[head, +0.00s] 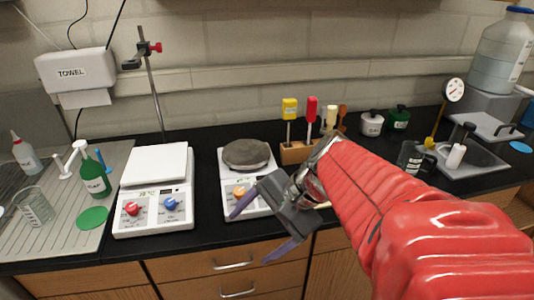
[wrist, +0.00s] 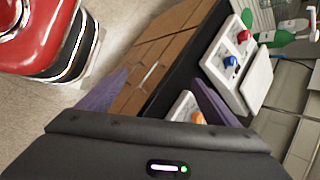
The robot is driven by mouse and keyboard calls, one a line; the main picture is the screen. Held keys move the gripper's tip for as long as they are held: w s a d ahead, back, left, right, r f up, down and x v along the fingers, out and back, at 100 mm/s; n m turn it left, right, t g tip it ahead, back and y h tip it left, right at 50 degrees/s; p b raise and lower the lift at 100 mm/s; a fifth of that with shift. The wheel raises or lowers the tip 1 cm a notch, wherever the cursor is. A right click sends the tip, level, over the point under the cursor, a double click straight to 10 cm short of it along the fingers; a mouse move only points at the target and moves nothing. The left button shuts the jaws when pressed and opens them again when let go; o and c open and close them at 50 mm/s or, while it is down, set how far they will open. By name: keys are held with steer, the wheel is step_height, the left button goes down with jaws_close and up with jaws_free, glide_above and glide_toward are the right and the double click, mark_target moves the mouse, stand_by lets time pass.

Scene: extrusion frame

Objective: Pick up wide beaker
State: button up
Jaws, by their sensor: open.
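A clear glass beaker (head: 34,207) with a dark label stands on the ribbed drainboard at the far left of the head view. I cannot tell for sure which is the wide one. My gripper (head: 262,228) is open and empty, with its purple fingers over the counter's front edge, in front of the right-hand scale. It is well apart from both beakers. In the wrist view the open fingers (wrist: 158,95) point toward the drawers and counter edge.
A green bottle (head: 94,174) and green disc (head: 92,218) lie near the left beaker. A clamp stand (head: 154,90) rises behind.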

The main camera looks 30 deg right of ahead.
steer(key=d+m+t+h, duration=0.4)
steer(key=d+m+t, duration=0.5)
steer(key=d+m, duration=1.1)
steer(key=d, duration=1)
steer(key=shift+s+m, duration=0.3)
steer(key=shift+m, duration=0.1)
steer(key=shift+w, duration=0.15)
steer(key=shift+x, duration=4.2)
steer(key=shift+f, duration=0.1)
steer(key=shift+x, duration=2.6)
